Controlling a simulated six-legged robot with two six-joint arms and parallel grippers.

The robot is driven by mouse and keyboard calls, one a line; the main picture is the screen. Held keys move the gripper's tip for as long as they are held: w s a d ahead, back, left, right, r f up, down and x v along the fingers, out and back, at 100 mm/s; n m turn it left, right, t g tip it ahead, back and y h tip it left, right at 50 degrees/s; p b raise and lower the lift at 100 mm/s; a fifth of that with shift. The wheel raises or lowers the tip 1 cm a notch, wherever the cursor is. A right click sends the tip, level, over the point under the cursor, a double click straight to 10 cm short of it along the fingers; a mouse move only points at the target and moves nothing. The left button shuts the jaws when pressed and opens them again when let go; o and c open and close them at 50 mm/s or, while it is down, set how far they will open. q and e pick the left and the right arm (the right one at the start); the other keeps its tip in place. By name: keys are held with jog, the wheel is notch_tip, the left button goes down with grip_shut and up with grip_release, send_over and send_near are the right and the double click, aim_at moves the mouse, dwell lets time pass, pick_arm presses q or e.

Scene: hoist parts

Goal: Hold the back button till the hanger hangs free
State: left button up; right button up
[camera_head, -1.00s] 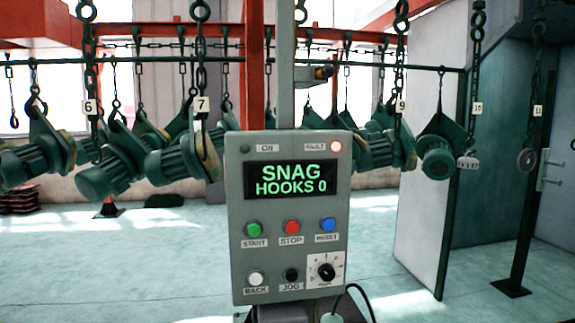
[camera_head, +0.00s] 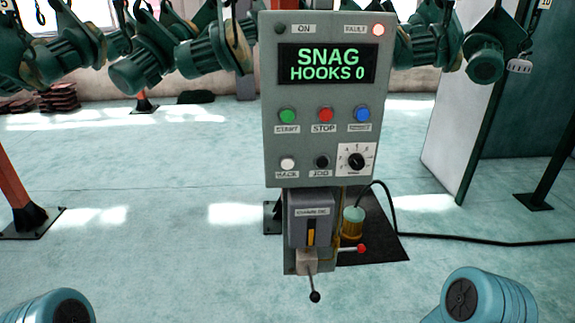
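The grey control box (camera_head: 325,98) stands in the middle of the view. Its white back button (camera_head: 288,163) is at the lower left of the panel, with nothing touching it. The display (camera_head: 327,65) reads "SNAG HOOKS 0" and the red fault lamp (camera_head: 378,30) is lit. Green motors hang on chains behind the box, among them one on the left (camera_head: 148,62) and one on the right (camera_head: 484,58); which hanger is snagged I cannot tell. Blue parts of my arms show at the bottom corners. Neither gripper is in view.
Below the panel is a smaller grey box with a yellow handle (camera_head: 311,232) and a black-knobbed lever (camera_head: 314,296). A black cable (camera_head: 440,238) runs right from a dark mat (camera_head: 385,248). A white panel (camera_head: 462,130) stands right. Open floor lies left.

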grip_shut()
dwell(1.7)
